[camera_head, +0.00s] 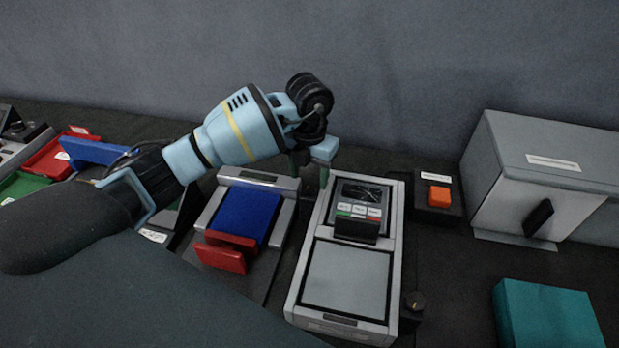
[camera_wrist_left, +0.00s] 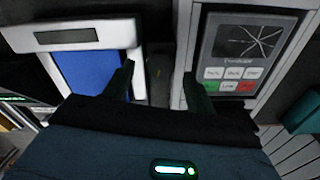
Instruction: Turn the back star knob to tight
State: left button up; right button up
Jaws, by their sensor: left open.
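My left gripper (camera_head: 311,172) points down behind the blue-and-red holder and the tester, and its arm comes in from the left. In the left wrist view its two dark fingers (camera_wrist_left: 158,74) are apart. A dark strip with a small yellowish mark (camera_wrist_left: 158,72) shows between them, in the gap between the two devices. I cannot tell whether this is the back star knob, and the gripper hides that spot in the head view. A small dark round knob (camera_head: 414,302) with an orange mark stands right of the tester's front end. My right gripper is not in view.
The grey tester (camera_head: 346,277) has a cracked-looking screen and coloured buttons. The holder with a blue plate (camera_head: 245,213) is left of it. An orange button (camera_head: 439,196), a grey cabinet (camera_head: 545,165) with a black handle and a teal block (camera_head: 548,315) are at right.

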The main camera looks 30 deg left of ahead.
pick_arm(q)
jog(key=shift+f, duration=1)
jog(key=c, duration=1)
